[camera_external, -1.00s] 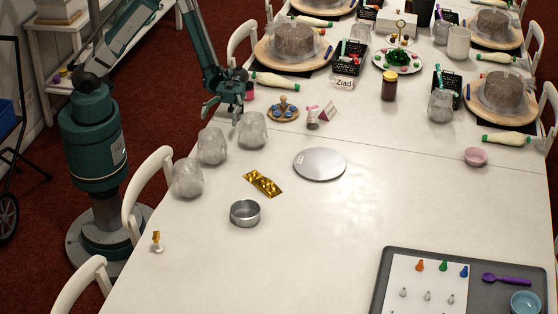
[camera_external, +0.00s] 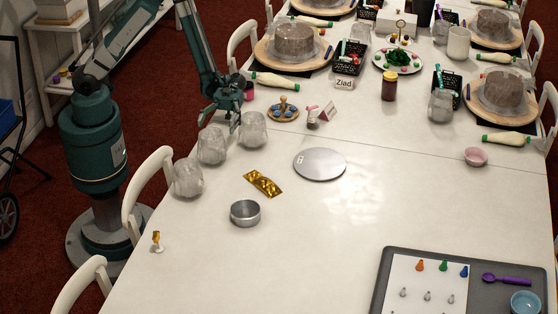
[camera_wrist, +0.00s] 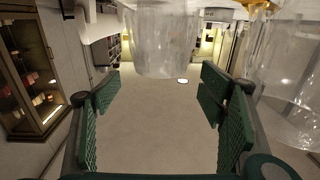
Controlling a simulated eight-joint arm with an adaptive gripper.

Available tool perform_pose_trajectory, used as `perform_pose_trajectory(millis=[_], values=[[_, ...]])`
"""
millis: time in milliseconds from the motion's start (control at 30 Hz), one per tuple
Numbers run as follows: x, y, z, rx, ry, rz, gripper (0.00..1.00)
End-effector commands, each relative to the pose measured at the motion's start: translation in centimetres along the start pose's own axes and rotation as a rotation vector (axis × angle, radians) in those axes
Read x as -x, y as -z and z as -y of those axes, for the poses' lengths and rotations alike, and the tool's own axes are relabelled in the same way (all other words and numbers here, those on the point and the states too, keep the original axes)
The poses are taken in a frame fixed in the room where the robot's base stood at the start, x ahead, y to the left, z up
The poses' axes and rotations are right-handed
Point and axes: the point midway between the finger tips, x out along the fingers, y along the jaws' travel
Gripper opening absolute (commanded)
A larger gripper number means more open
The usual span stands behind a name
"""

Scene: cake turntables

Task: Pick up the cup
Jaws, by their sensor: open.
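Three clear, crinkled plastic-like cups stand in a row on the left side of the white table: a near one (camera_external: 188,178), a middle one (camera_external: 212,147) and a far one (camera_external: 252,131). My gripper (camera_external: 219,120) is just above and behind the middle cup, left of the far one, its fingers apart and empty. In the wrist view my gripper (camera_wrist: 160,105) shows two green finger pads spread wide. One clear cup (camera_wrist: 165,40) lies ahead between them, near the top; another (camera_wrist: 290,75) is at the right, beyond the right finger. Which cup is which there is unclear.
A gold packet (camera_external: 263,183), a metal tin (camera_external: 245,213) and a silver disc (camera_external: 320,164) lie right of the cups. A small plate (camera_external: 283,115) of blue items and a pink-and-white figure (camera_external: 313,117) stand near the far cup.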

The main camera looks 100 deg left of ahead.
Motion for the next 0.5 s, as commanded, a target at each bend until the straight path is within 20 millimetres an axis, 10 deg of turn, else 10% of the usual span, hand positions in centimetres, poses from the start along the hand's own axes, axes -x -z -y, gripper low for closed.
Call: perform_pose_trajectory(millis=[500], values=[[-2.9,0.0,0.0,0.0,0.001,0.0,0.69]])
